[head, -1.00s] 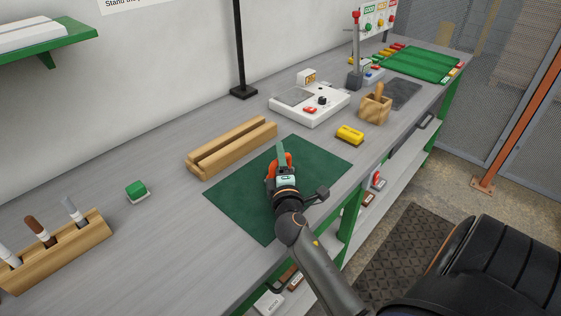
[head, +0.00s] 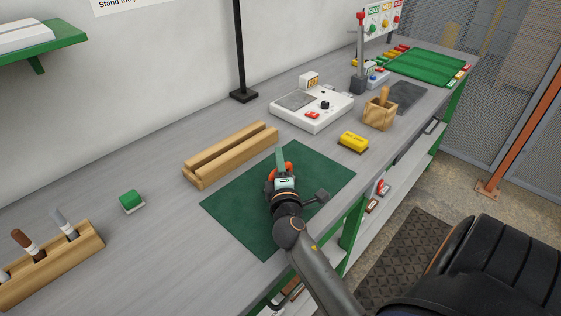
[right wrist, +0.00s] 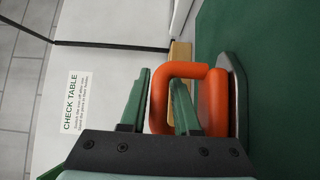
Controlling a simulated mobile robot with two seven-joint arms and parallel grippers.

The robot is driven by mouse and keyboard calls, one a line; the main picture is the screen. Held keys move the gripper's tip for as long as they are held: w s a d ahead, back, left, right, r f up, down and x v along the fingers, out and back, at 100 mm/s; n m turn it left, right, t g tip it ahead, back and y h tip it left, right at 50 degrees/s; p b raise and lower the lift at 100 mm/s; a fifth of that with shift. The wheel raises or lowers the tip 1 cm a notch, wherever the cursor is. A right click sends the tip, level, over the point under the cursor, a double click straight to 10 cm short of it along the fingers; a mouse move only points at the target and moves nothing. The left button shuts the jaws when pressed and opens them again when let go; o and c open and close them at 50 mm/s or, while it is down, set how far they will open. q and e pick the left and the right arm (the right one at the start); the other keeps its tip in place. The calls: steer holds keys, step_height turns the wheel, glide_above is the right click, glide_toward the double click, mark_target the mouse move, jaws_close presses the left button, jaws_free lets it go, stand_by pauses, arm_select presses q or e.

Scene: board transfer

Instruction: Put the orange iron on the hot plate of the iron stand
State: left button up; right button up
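The orange iron (right wrist: 213,100) stands on the dark green mat (head: 240,205), mostly hidden behind my right gripper in the head view. In the right wrist view its orange handle loop and the grey edge of its soleplate show. My right gripper (right wrist: 160,85) has its green fingers on either side of the handle bar, one outside the loop and one inside it. The fingers are apart, with a narrow gap beside the bar; firm contact does not show. The white iron stand (head: 325,115) with a grey hot plate (head: 296,100) stands farther back on the bench. My left gripper is not in view.
A grooved wooden block (head: 230,155) lies behind the mat. A yellow block (head: 353,142) and a wooden holder (head: 380,115) stand to the right. A green-topped block (head: 131,201) and a marker rack (head: 60,262) are at left. Bare bench lies between the mat and the stand.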

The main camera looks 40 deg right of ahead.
jaws_close()
steer(key=shift+r, duration=0.1)
stand_by(0.9)
